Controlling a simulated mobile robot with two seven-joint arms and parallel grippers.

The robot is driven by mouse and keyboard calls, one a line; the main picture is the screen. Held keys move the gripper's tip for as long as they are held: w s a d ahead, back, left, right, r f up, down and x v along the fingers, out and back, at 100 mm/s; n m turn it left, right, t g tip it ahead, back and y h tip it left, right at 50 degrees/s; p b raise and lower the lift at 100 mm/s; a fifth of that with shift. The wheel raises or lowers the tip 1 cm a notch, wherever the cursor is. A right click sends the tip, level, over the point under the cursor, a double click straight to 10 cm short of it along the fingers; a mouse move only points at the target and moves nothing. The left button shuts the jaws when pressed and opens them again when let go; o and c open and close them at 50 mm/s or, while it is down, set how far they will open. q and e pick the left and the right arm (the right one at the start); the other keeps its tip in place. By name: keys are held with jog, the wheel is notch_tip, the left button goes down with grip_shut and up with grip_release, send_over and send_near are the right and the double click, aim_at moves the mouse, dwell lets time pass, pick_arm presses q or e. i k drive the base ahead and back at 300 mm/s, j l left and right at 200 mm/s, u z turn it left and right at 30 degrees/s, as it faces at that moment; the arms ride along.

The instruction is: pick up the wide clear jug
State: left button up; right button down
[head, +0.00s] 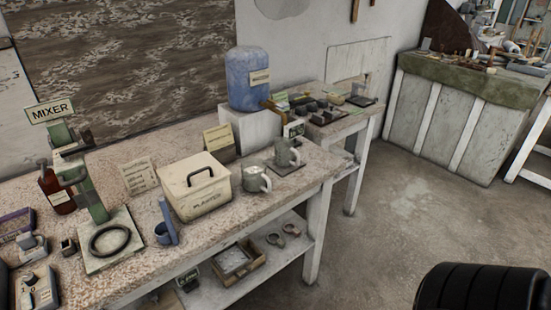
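Two greyish jugs with handles stand upright near the right end of the speckled workbench (130,262). The nearer jug (254,180) stands just right of the cream plaster bin. The other jug (286,155) stands behind it to the right, on a dark flat plate. Both look partly see-through, but they are small here, and I cannot tell for sure which is the wide clear one. Neither of my grippers is in view, and nothing is seen holding either jug.
A cream lidded plaster bin (194,198), a green mixer (93,205) and a blue scoop (166,225) crowd the bench left of the jugs. A blue drum (248,82) stands on a white block behind. Open floor (395,215) lies to the right.

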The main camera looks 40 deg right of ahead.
aim_at(254, 170)
jog(key=l+z, duration=0.1)
jog(key=z, duration=0.65)
jog(key=l+z, duration=0.1)
jog(key=z, duration=0.25)
